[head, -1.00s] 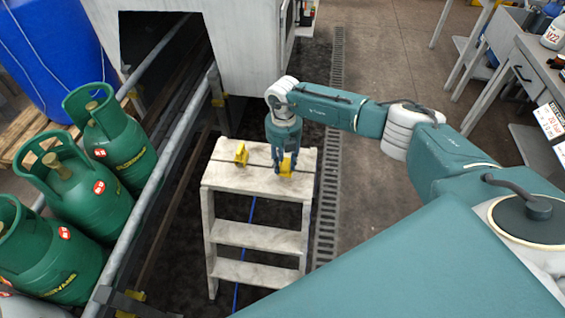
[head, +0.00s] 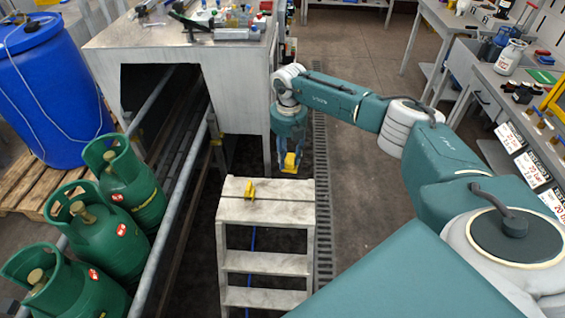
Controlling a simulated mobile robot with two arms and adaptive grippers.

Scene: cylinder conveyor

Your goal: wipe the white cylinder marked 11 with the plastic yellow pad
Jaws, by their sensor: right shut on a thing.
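My right gripper (head: 290,166) is shut on a yellow pad (head: 291,161) and holds it beyond the back right corner of a pale step stool (head: 266,212). A second small yellow thing (head: 250,189) sits on the stool's top, to the left; I cannot tell its material. No white cylinder with a readable 11 shows. Several green gas cylinders (head: 124,190) stand upright at the left behind a rail. My left gripper is not in view.
A grey metal conveyor housing (head: 181,51) with items on top stands behind the stool. A blue barrel (head: 52,95) is on a pallet at the left. A bench at the right holds a white bottle (head: 509,57) and cards. The floor (head: 365,170) right of the stool is clear.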

